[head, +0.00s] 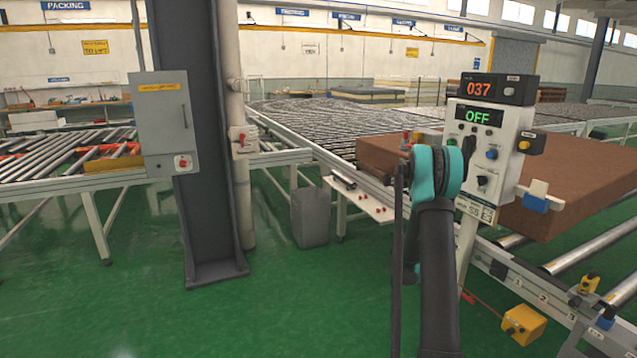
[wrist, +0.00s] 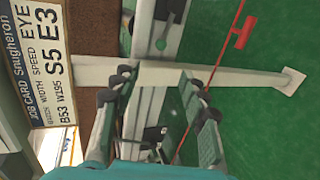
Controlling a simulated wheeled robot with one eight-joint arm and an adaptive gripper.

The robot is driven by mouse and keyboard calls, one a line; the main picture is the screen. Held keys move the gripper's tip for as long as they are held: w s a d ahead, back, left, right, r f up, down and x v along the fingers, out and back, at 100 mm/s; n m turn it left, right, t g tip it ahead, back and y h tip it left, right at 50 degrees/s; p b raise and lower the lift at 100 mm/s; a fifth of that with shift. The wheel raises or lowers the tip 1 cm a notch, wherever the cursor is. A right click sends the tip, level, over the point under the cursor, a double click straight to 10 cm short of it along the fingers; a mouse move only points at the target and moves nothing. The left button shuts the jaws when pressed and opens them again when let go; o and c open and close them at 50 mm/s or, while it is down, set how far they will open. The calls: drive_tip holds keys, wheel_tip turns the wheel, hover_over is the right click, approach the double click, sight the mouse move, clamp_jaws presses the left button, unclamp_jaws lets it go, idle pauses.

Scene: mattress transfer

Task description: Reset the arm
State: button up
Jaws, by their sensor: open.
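My arm (head: 437,270) rises in front of the control box (head: 509,150), its teal joint overlapping the box's left edge in the head view. My gripper (wrist: 160,98) is open in the wrist view, its two dark fingers apart with nothing held between them. Behind the fingers are pale metal stand parts (wrist: 215,77) and green floor. The box's displays read 037 and OFF. A job card (wrist: 42,65) beside the gripper reads S5 E3, B53 W195. My fingertips cannot be made out clearly in the head view.
A brown mattress (head: 585,205) lies on the roller conveyor behind the box. A yellow foot-pedal-like box (head: 524,325) sits on the floor at lower right. A grey pillar (head: 205,130) and a grey bin (head: 310,216) stand left. Green floor is clear at left centre.

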drive_tip(key=s+a+r+m+y, duration=0.1)
drive_tip(key=s+a+r+y, duration=0.2)
drive_tip(key=s+a+r, duration=0.3)
drive_tip(key=s+a+m+y, duration=0.1)
drive_tip(key=s+a+y, duration=0.4)
drive_tip(key=s+a, duration=0.8)
drive_tip(key=s+a+f+m+y, duration=0.1)
drive_tip(key=s+a+y, duration=0.3)
drive_tip(key=s+a, duration=0.9)
drive_tip(key=s+m, duration=0.1)
drive_tip(key=s, duration=0.5)
drive_tip(key=shift+a+f+g+y, duration=0.3)
drive_tip(key=shift+a+g+y, duration=0.1)
drive_tip(key=shift+o, duration=0.5)
